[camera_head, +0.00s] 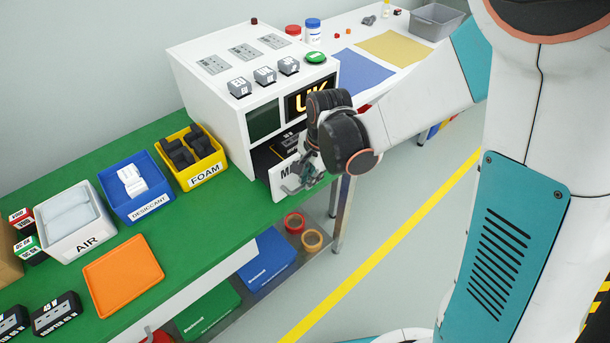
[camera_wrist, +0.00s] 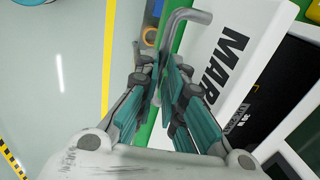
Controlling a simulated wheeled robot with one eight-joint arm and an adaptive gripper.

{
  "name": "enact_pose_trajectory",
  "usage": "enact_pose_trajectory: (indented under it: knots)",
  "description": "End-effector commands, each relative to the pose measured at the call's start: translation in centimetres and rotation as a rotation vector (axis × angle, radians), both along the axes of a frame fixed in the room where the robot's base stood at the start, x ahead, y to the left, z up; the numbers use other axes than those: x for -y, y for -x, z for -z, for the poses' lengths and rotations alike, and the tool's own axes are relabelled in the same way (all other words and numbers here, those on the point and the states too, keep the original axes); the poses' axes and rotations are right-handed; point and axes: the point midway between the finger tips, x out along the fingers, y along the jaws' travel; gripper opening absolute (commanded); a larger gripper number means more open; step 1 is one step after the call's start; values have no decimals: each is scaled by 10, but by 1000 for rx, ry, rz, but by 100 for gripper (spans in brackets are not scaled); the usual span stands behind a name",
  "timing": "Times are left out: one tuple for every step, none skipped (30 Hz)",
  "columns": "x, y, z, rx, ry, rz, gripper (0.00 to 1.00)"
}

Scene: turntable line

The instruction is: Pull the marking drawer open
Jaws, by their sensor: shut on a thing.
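The marking drawer has a white front (camera_head: 279,178) with partly hidden black lettering, and stands out from the white marking machine (camera_head: 232,120). Its dark inside shows behind the front, with a black labelled box (camera_head: 287,143) in it. In the wrist view the white front (camera_wrist: 212,75) reads "MAR" and the grey bar handle (camera_wrist: 188,17) runs down between my fingers. My gripper (camera_head: 300,182) is at the drawer front, and in the wrist view my gripper (camera_wrist: 163,78) is shut on the handle. My wrist hides the drawer's right part in the head view.
A green bench (camera_head: 190,225) holds a yellow foam bin (camera_head: 205,175), a blue desiccant bin (camera_head: 150,205), a white air bin (camera_head: 90,242) and an orange tray (camera_head: 122,275). Tape rolls (camera_head: 312,240) sit on the lower shelf. Floor with a yellow line (camera_head: 375,265) is clear.

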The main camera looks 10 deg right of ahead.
Motion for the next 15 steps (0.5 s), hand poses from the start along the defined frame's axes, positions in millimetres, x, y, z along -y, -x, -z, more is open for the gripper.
enact_pose_trajectory:
  knots:
    - [7,9,-1,0,0,2,0]
    - [11,15,-1,0,0,3,0]
    - [16,23,-1,0,0,3,0]
    - [20,29,-1,0,0,2,0]
    - [24,34,-1,0,0,3,0]
    - [29,42,-1,0,-1,4,0]
    - [32,47,-1,0,-1,4,0]
    - [36,53,-1,0,0,3,0]
    - [40,59,-1,0,0,2,0]
    - [43,64,-1,0,0,3,0]
    - [46,68,-1,0,0,3,0]
    - [49,73,-1,0,0,2,0]
    - [52,77,-1,0,0,2,0]
    - [54,80,0,0,0,2,0]
    - [57,83,0,0,0,2,0]
